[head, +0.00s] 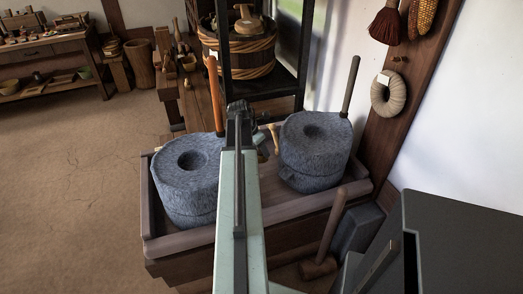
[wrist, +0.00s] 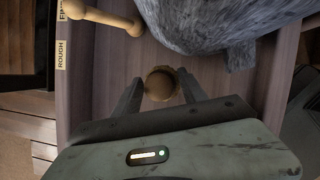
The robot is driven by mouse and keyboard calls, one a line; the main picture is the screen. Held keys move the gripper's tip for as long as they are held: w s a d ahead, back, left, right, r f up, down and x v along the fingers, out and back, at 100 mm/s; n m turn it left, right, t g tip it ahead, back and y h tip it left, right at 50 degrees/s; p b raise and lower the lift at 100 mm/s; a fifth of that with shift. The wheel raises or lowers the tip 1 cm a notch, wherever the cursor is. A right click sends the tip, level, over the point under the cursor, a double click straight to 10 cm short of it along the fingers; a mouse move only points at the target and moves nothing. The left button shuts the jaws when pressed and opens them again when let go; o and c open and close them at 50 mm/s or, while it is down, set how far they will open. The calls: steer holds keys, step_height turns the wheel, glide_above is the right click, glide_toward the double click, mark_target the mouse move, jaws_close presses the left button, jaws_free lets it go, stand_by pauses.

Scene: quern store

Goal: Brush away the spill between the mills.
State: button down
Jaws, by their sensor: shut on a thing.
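Two grey stone mills stand in a wooden trough (head: 190,240): the left mill (head: 175,181) with an orange upright handle (head: 215,95), the right mill (head: 316,150) with a dark one. My arm reaches between them, hiding much of the gap; no spill can be made out. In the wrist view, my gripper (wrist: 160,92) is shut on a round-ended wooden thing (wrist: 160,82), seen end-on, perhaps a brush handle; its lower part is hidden. One grey mill (wrist: 205,25) is close above it in that view. A pale wooden peg-like piece (head: 274,139) shows beyond my arm.
A wooden rod with a knob (wrist: 105,16) and a "ROUGH" label (wrist: 62,54) show at the trough's edge in the wrist view. A mallet (head: 325,245) leans in front of the trough. A red brush (head: 385,26) hangs on the post. Floor at left is open.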

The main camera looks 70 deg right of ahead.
mark_target(261, 159)
steer(key=shift+f+b, duration=2.75)
steer(key=shift+f, duration=0.15)
steer(key=shift+f+b, duration=0.95)
